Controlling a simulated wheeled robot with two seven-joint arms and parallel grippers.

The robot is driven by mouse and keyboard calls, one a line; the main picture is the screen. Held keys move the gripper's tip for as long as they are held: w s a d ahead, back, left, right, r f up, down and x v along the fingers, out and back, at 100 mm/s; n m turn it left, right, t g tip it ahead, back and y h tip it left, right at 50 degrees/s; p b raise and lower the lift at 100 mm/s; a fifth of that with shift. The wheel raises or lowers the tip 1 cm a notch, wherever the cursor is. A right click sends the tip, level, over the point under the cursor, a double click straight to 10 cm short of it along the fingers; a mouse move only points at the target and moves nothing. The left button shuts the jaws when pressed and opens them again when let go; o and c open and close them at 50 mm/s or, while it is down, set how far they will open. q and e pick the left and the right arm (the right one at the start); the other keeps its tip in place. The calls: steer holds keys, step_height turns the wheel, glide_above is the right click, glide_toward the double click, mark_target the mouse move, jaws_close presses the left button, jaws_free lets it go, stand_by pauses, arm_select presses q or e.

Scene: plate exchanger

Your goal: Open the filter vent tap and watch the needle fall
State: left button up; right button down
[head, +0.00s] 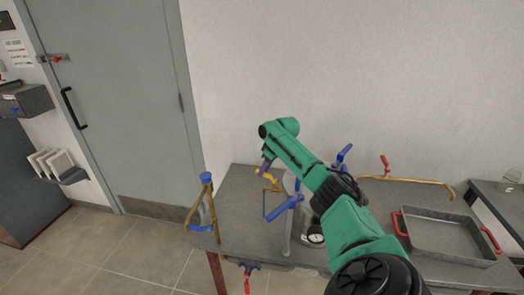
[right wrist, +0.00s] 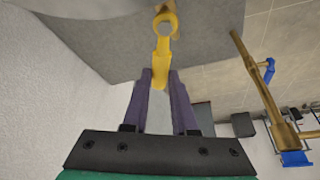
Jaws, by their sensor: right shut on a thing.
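The yellow vent tap (head: 268,179) is at the back of the grey bench, in front of my right arm's end. In the right wrist view the yellow tap (right wrist: 162,48) has a ring-shaped end and a narrow lever reaching between my purple fingers. My right gripper (right wrist: 160,76) is shut on this lever; it also shows in the head view (head: 266,166). A pale gauge (head: 314,239) sits beside my right forearm, partly hidden; its needle is too small to read. The grey filter body behind my arm is mostly covered. My left gripper is not in view.
A brass pipe with a blue cap (head: 206,178) stands at the bench's left edge. A grey tray (head: 447,222) with red handles lies to the right. A brass pipe (head: 425,182) with a red lever runs behind it. Blue valve parts (head: 284,208) are close to my arm.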

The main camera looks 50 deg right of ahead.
steer(key=shift+a+n, duration=0.25)
steer(key=shift+n, duration=0.15)
steer(key=shift+a+n+y, duration=0.2)
steer(key=shift+n+y, duration=0.2)
steer(key=shift+n, duration=0.1)
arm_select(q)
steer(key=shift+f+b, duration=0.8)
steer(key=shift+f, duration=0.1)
arm_select(e)
steer(key=n, duration=0.1)
steer(key=a+n+y, duration=0.1)
steer(key=n, duration=0.1)
steer(key=shift+s+a+g, duration=0.2)
steer(key=shift+s+g, duration=0.1)
steer(key=shift+n, duration=0.3)
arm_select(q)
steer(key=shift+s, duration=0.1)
arm_select(e)
steer(key=c, duration=1)
jaws_free()
steer(key=shift+r, duration=0.1)
